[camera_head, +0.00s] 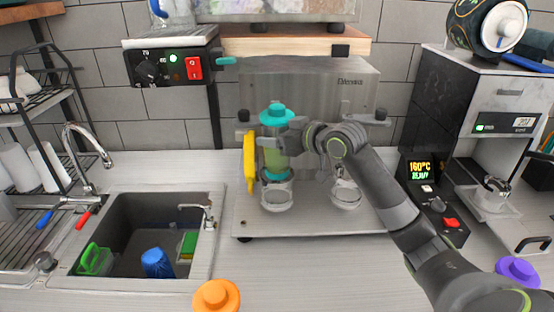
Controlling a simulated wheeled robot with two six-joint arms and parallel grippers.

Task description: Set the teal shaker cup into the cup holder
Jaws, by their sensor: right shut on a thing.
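The teal shaker cup (275,158) has a teal lid and a see-through body with greenish contents. It stands upright at the front of the steel machine. My right gripper (289,139) reaches in from the right and is shut on the upper part of the cup. The cup's base is directly over the left clear round cup holder (277,201). I cannot tell whether the base rests in it or hovers just above. A second clear holder (345,200) is to the right, under my right arm. My left gripper is not in view.
A yellow upright part (249,160) stands close to the cup's left. A sink (130,215) holding a blue cup (157,263) is at left. An orange-lidded item (216,296) is at the front edge, and a purple-lidded one (518,270) at right. The counter's front middle is clear.

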